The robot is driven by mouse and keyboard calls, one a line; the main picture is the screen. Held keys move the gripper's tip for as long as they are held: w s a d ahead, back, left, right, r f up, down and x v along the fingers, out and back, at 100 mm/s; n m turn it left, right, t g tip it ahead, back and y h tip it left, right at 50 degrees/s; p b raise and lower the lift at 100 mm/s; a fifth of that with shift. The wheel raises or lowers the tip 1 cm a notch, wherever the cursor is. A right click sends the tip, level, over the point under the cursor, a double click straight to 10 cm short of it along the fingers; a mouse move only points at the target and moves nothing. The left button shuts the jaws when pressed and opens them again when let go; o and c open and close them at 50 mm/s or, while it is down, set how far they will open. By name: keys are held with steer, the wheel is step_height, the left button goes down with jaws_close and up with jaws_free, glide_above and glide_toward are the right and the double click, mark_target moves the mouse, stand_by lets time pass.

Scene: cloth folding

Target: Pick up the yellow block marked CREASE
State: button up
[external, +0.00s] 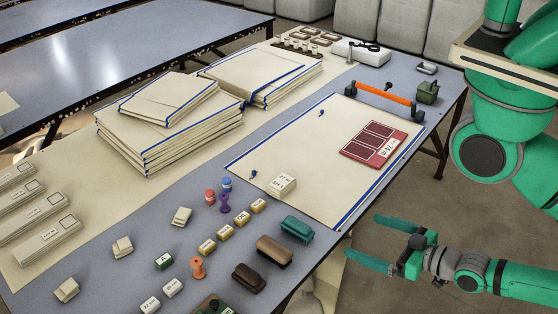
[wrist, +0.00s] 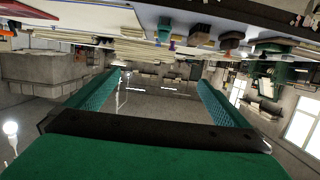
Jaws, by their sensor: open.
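Several small yellow blocks with pale labelled tops stand in a slanting row near the table's front edge in the external view: one at the far end (external: 258,206), two in the middle (external: 241,219) (external: 225,233), and one at the near end (external: 207,247). Their lettering is too small to read, so I cannot tell which is marked CREASE. My gripper (external: 362,237) is open and empty, off the table's front edge to the right of the blocks. Its two green fingers are spread apart in the wrist view (wrist: 160,80), with nothing between them.
A teal brush (external: 298,228), a brown brush (external: 274,251) and a dark brown brush (external: 249,278) lie between the blocks and the edge. Purple (external: 224,203) and orange (external: 198,267) spools stand close by. A large cream cloth (external: 300,150) lies behind. Open air surrounds my gripper.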

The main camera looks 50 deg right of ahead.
steer(key=shift+c, duration=0.6)
steer(key=c, duration=1.3)
